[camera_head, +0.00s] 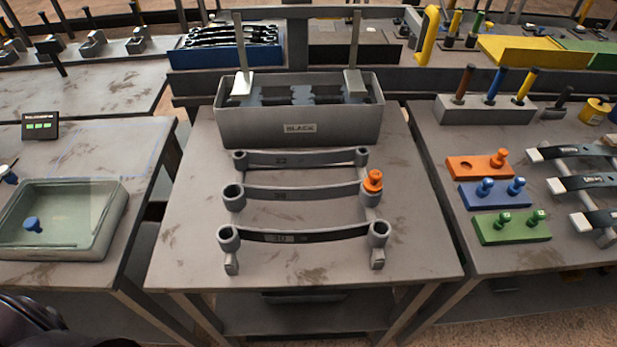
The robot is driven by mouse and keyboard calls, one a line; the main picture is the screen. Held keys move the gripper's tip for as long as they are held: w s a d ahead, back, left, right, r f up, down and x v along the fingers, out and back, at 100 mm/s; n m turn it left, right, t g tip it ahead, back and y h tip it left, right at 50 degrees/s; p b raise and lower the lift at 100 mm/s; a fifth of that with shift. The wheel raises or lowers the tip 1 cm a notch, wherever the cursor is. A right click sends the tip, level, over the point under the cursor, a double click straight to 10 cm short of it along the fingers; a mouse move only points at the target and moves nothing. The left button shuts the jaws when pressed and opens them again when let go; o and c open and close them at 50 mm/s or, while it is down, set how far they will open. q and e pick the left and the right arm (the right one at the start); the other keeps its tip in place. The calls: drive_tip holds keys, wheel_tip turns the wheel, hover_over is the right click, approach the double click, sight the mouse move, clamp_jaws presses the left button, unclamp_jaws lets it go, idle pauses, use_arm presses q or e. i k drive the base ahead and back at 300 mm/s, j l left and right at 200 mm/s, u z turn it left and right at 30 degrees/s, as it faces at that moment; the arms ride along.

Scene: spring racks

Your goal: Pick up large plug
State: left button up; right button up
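An orange plug (373,181) sits upright at the right end of the middle spring bar (300,193) on the centre table. Another orange plug (498,158) stands in the orange block (468,168) on the right table; the block's left hole is empty. Two blue plugs (486,187) stand in a blue block (478,203), and two green plugs (504,219) in a green block (490,236). A blue plug (32,224) lies in the clear-walled tray (98,235) at left. Which plug counts as large is not marked. Neither gripper shows; dark parts at bottom left look like my arm.
Two more spring bars, marked 22 (300,158) and 30 (300,236), lie across the centre table. A grey bin labelled BLACK (250,128) stands behind them. Tools stand upright in a grey holder (465,115) at right. The centre table's front strip is clear.

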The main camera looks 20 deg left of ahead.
sight(497, 161)
drive_tip(key=u, duration=0.75)
drive_tip(key=k+l+u, duration=0.1)
drive_tip(key=l+u, duration=0.25)
drive_tip(key=k+l+u, duration=0.15)
drive_tip(key=l+u, duration=0.25)
drive_tip(key=k+l+u, duration=0.2)
drive_tip(key=l+u, duration=0.15)
drive_tip(key=l, duration=0.15)
drive_tip(key=k+l+u, duration=0.2)
drive_tip(key=u, duration=0.15)
drive_tip(key=l, duration=0.1)
